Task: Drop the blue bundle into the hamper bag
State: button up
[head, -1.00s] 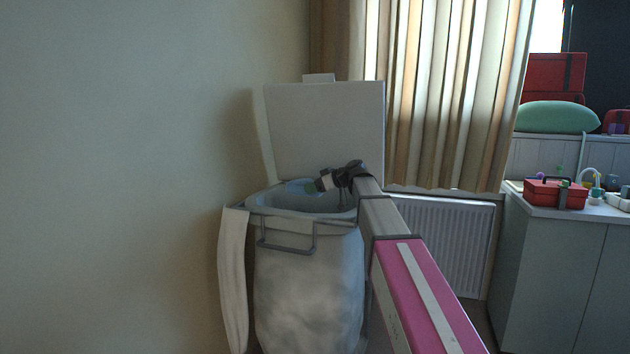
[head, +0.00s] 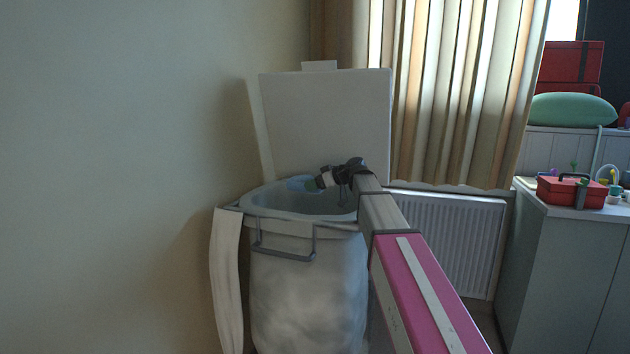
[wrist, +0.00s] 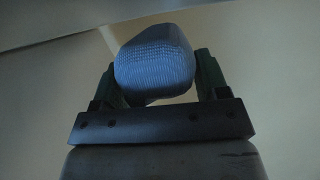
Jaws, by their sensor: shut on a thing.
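The blue bundle (wrist: 155,62) is between the two fingers of my gripper (wrist: 160,75) in the wrist view, and the gripper is shut on it. In the head view my gripper (head: 312,184) is over the open mouth of the hamper bag (head: 305,290), towards its back. A small part of the blue bundle (head: 299,183) shows beside the fingers there. The bag is pale cloth with a grey handle on its front. Its white lid (head: 325,125) stands up behind the mouth. The bottom of the bag is hidden.
A plain wall (head: 110,170) is to the left of the hamper. A curtain (head: 455,95) and a white radiator (head: 450,235) are behind it on the right. A counter (head: 560,260) at the right holds a red case (head: 560,192) and small items.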

aim_at(315, 193)
jog(key=shift+f, duration=1.95)
jog(key=o, duration=1.1)
jog(key=shift+r, duration=0.1)
notch_tip(315, 193, up, 4)
jog(key=shift+r, duration=0.15)
jog(key=s+a+r, duration=0.4)
jog(key=s+a, duration=0.1)
jog(key=s+a+r, duration=0.2)
jog(key=s+a, duration=0.1)
jog(key=shift+s+a+r, duration=0.15)
jog(key=shift+r, duration=0.1)
jog(key=shift+s, duration=0.1)
